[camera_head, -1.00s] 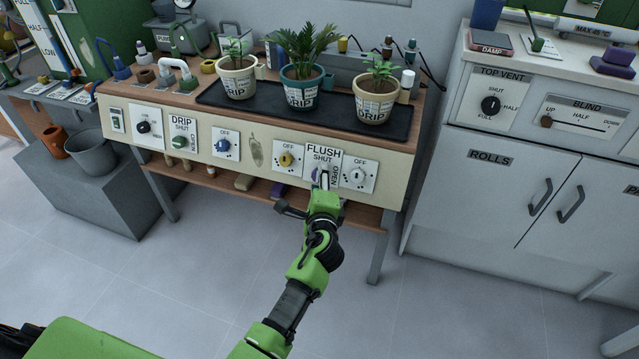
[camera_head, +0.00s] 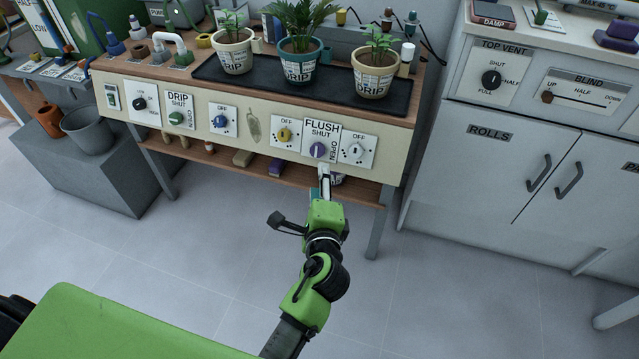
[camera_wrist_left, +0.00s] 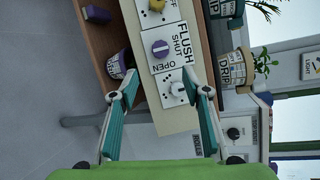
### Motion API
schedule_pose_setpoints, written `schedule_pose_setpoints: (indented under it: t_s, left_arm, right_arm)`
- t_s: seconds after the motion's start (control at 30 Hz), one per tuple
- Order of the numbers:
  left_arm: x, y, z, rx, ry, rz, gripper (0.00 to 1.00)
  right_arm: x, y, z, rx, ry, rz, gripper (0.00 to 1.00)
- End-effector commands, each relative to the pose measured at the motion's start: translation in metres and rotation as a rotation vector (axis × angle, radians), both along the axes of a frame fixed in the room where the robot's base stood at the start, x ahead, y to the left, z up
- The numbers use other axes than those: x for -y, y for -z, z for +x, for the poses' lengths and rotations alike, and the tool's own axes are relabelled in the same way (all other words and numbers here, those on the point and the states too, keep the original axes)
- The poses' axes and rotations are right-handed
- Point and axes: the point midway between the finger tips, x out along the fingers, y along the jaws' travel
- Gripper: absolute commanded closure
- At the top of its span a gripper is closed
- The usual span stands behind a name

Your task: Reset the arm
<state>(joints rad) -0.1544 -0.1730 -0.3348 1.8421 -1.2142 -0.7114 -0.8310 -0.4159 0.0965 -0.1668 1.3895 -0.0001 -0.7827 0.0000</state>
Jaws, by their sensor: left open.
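My left gripper (camera_head: 324,174) hangs in front of the bench, just below and apart from the flush knob (camera_head: 318,150). In the left wrist view my left gripper (camera_wrist_left: 161,74) has its two teal fingers spread wide with nothing between them. The purple flush knob (camera_wrist_left: 160,48) shows there beyond the fingertips, untouched. Its pale bar lines up with the SHUT mark, and OPEN is printed a quarter turn away. My right gripper is in neither view.
Three potted plants stand on the black tray (camera_head: 220,84) on the bench. A white knob panel (camera_head: 356,150) is right of the flush knob. Under the bench is a wooden shelf (camera_head: 225,160). A white cabinet (camera_head: 500,185) stands right. The floor before the bench is clear.

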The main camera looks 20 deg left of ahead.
Motion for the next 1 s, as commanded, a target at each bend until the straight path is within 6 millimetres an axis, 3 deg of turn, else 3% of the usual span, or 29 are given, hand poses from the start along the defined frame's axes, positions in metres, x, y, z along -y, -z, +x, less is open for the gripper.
schedule_pose_setpoints:
  t_s: [0.37, 0.47, 0.57, 0.73, 0.9, 1.0]
  left_arm:
    - [-0.001, 0.001, 0.0, -0.002, -0.002, -0.003, 0.57]
    - [-0.011, 0.008, -0.008, -0.016, -0.034, -0.057, 0.57]
    - [-0.036, 0.026, -0.029, -0.051, -0.119, -0.203, 0.57]
    - [-0.079, 0.072, -0.096, -0.155, -0.355, -0.603, 0.57]
    - [-0.088, 0.1, -0.163, -0.271, -0.564, -0.939, 0.57]
    - [-0.084, 0.107, -0.192, -0.327, -0.648, -1.06, 0.57]
  right_arm:
    - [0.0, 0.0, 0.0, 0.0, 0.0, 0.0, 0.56]
    - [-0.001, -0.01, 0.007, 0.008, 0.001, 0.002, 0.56]
    - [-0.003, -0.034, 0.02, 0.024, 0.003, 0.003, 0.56]
    - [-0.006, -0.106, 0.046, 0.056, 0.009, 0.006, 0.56]
    - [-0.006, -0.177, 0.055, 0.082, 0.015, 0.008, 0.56]
    - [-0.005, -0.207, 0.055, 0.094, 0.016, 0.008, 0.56]
